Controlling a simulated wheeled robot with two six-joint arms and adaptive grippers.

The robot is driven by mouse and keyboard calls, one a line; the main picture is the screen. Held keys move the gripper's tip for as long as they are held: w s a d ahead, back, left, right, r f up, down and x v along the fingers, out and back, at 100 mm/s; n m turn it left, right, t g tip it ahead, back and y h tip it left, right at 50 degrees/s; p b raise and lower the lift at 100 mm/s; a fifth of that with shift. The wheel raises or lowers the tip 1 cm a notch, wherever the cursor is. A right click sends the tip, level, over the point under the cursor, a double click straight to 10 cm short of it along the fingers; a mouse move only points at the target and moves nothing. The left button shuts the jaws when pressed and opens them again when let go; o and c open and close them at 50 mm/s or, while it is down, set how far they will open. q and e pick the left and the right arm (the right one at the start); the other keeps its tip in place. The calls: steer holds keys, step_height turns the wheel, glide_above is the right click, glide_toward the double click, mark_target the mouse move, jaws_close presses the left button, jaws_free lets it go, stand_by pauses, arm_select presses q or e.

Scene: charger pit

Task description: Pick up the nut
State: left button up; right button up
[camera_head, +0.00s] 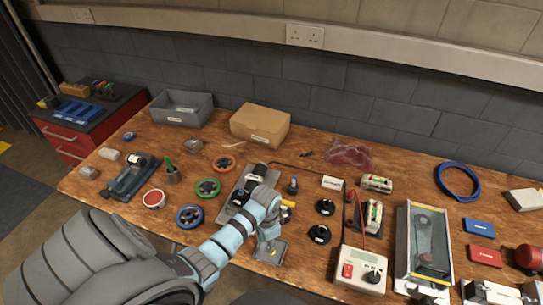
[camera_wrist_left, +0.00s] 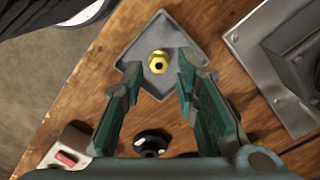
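A brass hex nut (camera_wrist_left: 158,62) with a dark hole lies in a small grey square tray (camera_wrist_left: 140,50) in the left wrist view. The tray also shows in the head view (camera_head: 276,256), near the front edge of the bench, but I cannot make out the nut there. My left gripper (camera_head: 268,238) is over the tray. In the left wrist view its green-padded fingers are apart, with the nut showing between and just past their tips. Nothing is held. My right gripper is not in view.
Black round knobs (camera_head: 319,233) and a meter box (camera_head: 360,269) with a red button stand right of the tray. A grey plate (camera_head: 238,196) with dark parts lies behind it. Blue (camera_head: 189,216) and green (camera_head: 207,188) rings lie to the left. The wooden bench (camera_head: 130,205) has bare patches.

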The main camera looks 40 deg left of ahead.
arm_select(q)
steer(key=f, duration=0.1)
steer(key=f+b, duration=0.1)
steer(key=f, duration=0.3)
steer(key=shift+w+d+f+b, duration=0.15)
steer(key=shift+w+d+b, duration=0.15)
steer(key=shift+w+b, duration=0.1)
jaws_close()
steer(key=shift+r+p, duration=0.3)
